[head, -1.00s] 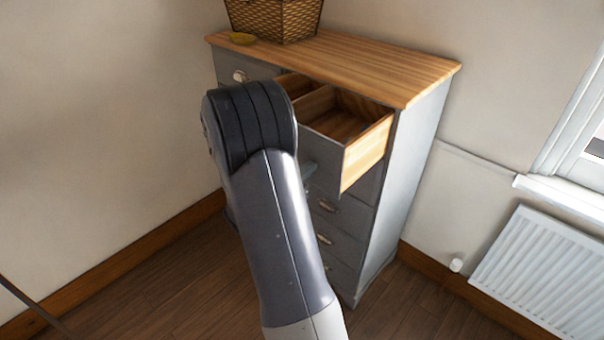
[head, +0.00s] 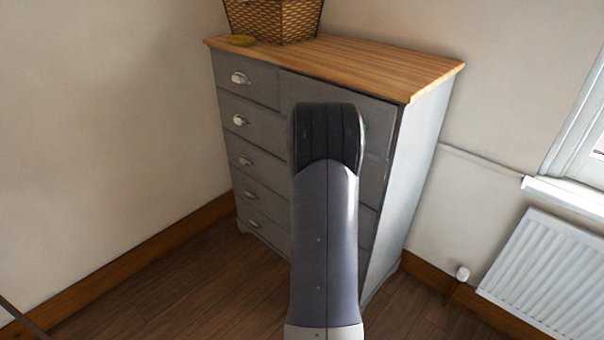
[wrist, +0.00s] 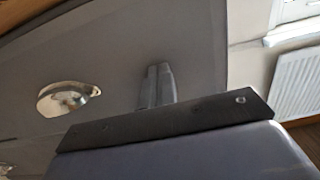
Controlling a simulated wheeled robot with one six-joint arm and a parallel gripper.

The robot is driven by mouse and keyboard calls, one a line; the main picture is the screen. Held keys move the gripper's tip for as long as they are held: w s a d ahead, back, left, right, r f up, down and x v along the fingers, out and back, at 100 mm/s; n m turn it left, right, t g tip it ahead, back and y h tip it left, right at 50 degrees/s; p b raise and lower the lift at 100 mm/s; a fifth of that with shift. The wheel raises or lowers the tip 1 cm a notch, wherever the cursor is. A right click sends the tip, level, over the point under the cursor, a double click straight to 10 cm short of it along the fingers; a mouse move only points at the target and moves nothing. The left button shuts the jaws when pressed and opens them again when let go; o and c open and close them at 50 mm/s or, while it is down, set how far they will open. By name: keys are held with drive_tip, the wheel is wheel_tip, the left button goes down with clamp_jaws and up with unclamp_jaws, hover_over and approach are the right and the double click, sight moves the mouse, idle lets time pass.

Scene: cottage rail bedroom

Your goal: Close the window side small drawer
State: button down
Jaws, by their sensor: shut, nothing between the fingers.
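The window side small drawer (head: 378,122) is the top right drawer of the grey dresser (head: 420,160). In the head view its front is in, close to flush with the dresser face, with a thin dark line along its top and right edge. My arm covers part of the front. In the wrist view, my gripper (wrist: 156,88) is shut and empty, its fingertips at a grey drawer front (wrist: 200,50), right of a metal cup handle (wrist: 68,98). I cannot tell whether they touch it. In the head view my gripper is hidden behind my arm.
A white radiator (head: 550,275) and window sill (head: 565,195) are at the right. Bare floor (head: 190,285) lies in front of the dresser.

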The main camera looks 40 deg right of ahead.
drive_tip(key=shift+d+r, duration=0.15)
drive_tip(key=shift+d, duration=0.7)
drive_tip(key=shift+r, duration=0.15)
drive_tip(key=s+a+b, duration=0.1)
drive_tip(key=a+b, duration=0.2)
drive_tip(key=a, duration=1.1)
drive_tip(key=shift+a+f+b, duration=0.15)
drive_tip(key=shift+f+b, duration=0.15)
drive_tip(key=w+d+p, duration=0.1)
drive_tip(key=d+p, duration=0.2)
drive_tip(key=d, duration=1)
drive_tip(key=shift+d, duration=0.3)
